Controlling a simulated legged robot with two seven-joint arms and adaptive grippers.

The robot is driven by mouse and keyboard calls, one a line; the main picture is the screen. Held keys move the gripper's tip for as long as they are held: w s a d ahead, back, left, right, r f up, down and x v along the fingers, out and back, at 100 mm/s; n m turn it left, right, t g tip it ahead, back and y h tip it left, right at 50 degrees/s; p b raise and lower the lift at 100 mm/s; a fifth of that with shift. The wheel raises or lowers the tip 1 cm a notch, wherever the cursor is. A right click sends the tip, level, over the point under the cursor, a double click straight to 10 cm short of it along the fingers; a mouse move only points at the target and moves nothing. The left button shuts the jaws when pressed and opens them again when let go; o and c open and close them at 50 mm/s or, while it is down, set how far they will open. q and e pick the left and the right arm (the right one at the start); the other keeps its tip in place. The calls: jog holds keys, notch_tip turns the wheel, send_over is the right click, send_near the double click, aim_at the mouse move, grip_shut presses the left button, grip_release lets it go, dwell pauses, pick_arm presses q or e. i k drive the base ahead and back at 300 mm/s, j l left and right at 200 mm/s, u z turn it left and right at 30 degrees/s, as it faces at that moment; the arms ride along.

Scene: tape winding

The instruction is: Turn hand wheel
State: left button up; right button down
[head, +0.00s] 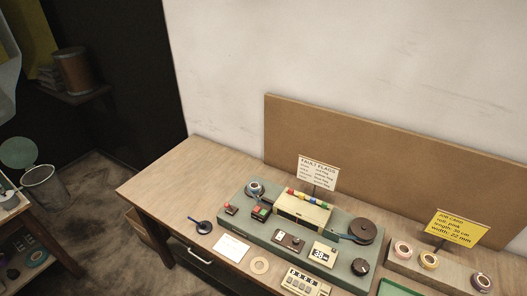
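A green winding machine (322,262) sits on the wooden table. A large dark brown disc (362,230) stands at its right rear, and a black round knob (360,267) is at its right front. A small roll (255,187) sits at its left end. A dark blue round piece with a short handle (204,227) lies on the table left of the machine. I cannot tell which of these round parts is the hand wheel. Neither of my grippers shows in the head view.
A "fault flags" card (318,172) and a yellow job card (459,229) stand behind. Tape rolls (429,259) sit on a rack at right. The table's left end (165,182) is clear.

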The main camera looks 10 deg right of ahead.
aim_at(360, 267)
jog(key=z, duration=1.35)
